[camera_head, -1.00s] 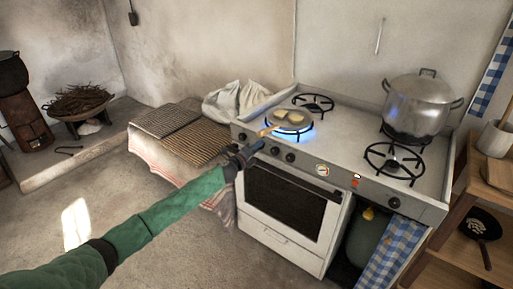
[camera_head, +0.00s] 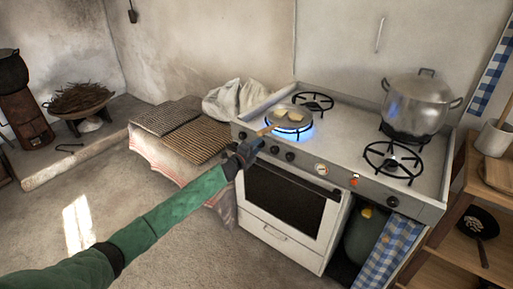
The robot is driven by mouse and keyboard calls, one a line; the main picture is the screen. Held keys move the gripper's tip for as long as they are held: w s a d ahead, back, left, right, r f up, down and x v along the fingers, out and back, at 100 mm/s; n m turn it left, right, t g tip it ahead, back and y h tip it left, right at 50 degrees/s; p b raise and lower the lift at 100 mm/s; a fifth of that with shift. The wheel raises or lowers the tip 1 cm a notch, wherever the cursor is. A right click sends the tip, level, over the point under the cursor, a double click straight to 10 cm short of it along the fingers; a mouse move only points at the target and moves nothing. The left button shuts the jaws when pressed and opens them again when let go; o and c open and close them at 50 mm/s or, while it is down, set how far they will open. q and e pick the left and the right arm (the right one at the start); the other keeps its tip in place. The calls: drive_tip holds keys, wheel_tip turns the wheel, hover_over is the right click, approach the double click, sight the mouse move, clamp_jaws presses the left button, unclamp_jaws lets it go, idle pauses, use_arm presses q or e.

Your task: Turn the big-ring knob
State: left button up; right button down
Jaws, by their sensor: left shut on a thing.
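Knobs (camera_head: 275,149) and (camera_head: 290,155) show to the right of my left gripper (camera_head: 252,146). The left gripper is at the left part of the panel, shut on a knob that its fingers mostly hide. My right gripper is not in view.
A large lidded pot (camera_head: 418,104) stands on the back right burner. The front right burner (camera_head: 393,160) is bare. Slatted racks (camera_head: 200,142) and white sacks (camera_head: 235,101) lie left of the stove. A wooden shelf (camera_head: 462,235) stands at the right.

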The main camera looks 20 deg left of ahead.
use_arm(q)
drive_tip(key=shift+a, duration=0.1)
drive_tip(key=o, duration=0.9)
drive_tip(key=shift+o, duration=0.5)
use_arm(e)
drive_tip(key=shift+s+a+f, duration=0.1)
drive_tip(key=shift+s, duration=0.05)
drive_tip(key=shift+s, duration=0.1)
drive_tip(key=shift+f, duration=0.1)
use_arm(q)
drive_tip(key=b+v, duration=0.1)
drive_tip(key=v, duration=0.6)
drive_tip(key=shift+s, duration=0.35)
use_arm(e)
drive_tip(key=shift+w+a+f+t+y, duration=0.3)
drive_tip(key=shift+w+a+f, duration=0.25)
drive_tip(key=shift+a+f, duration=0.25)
use_arm(q)
drive_tip(key=shift+a, duration=0.15)
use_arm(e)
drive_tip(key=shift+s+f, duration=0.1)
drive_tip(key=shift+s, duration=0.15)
